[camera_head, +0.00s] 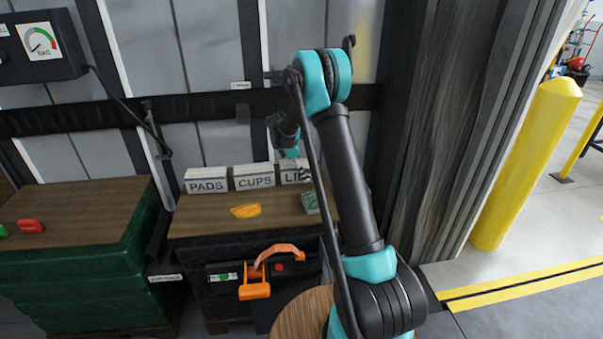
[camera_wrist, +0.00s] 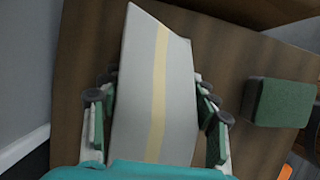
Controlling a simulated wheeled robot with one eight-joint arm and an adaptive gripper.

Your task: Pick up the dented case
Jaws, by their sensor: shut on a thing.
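My gripper (camera_head: 287,143) reaches down over the right-hand one of three pale cases at the back of the wooden top. This case (camera_head: 290,175) reads "LI", with the rest of its label hidden behind my arm. In the wrist view my gripper (camera_wrist: 153,105) is shut on a grey case (camera_wrist: 135,75) with a cream stripe, a finger on each side. Its far end is slanted and uneven. The "PADS" case (camera_head: 206,181) and "CUPS" case (camera_head: 254,177) stand in a row to the left. I cannot tell whether the held case is clear of the surface.
A green block (camera_head: 310,203) lies close by; the wrist view shows it right of the case (camera_wrist: 278,102). An orange flat piece (camera_head: 245,211) lies in front of the cases. The wall (camera_head: 210,145) is close behind. A yellow bollard (camera_head: 525,165) stands right.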

